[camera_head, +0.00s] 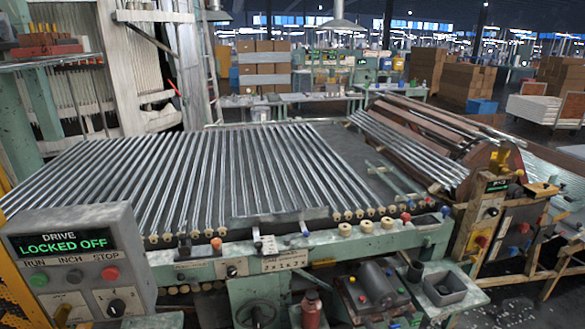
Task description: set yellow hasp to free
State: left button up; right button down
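A grey drive box (85,262) stands at the lower left. Its display (62,243) reads "DRIVE LOCKED OFF" in green. A small yellow piece (62,314) sits low on the box's left plate, close to the bottom edge of the view; it may be the yellow hasp, but its position is too small to tell. A black rotary knob (116,308) is on the plate to its right. Another yellow part (502,156) stands on the machine at the right; I cannot tell whether it is a hasp. Neither of my grippers is in view.
A handwheel (257,314), a red bottle (311,309) and a grey bin (445,288) are at the front.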

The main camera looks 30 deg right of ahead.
aim_at(473, 258)
jog(key=z, duration=2.25)
